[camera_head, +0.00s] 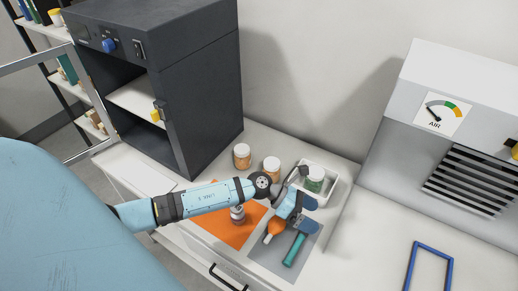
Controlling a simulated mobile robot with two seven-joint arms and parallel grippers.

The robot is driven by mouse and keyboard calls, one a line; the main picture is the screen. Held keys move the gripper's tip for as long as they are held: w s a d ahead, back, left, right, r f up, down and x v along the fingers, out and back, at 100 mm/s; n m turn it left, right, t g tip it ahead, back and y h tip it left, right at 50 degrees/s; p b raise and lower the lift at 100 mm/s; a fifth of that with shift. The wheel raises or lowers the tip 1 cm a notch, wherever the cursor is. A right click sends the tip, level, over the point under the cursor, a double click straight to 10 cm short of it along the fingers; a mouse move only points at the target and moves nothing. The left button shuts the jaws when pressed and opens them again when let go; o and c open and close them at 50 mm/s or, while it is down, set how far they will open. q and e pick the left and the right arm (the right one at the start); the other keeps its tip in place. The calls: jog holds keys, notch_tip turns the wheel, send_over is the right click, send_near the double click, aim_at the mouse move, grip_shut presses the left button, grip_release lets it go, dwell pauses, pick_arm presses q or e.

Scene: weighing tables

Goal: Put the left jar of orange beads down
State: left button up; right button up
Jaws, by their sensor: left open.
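Two jars of orange beads with white lids stand side by side on the white table by the dark cabinet: the left jar (242,157) and the right jar (272,167). They are upright and apart. My left gripper (303,188) is open, to the right of both jars and in front of the white tray (334,193). I see nothing held in it. My right gripper is out of view.
An orange mat (231,238) bears a small grey object (237,214). A grey mat (265,262) bears a teal-handled tool (294,249) and an orange item (275,231). A blue frame (431,246) lies right.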

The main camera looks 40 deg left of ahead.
pick_arm(q)
notch_tip(320, 180, up, 3)
jog(key=s+d+n+t+h, duration=0.1)
jog(key=s+d+n+t, duration=0.1)
jog(key=n+t, duration=0.65)
jog(key=s+a+f+n+y, duration=0.2)
jog(key=s+n, duration=0.3)
jog(key=n, duration=0.6)
jog(key=s+a+f+n+g+y, duration=0.1)
jog(key=s+f+n+y, duration=0.4)
jog(key=n, duration=0.7)
jog(key=s+a+f+n+y, duration=0.3)
jog(key=s+f+n+y, duration=0.1)
jog(key=n, duration=0.7)
jog(key=shift+s+a+f+n+g, duration=0.15)
jog(key=shift+s+a+n+g, duration=0.1)
jog(key=shift+s, duration=0.2)
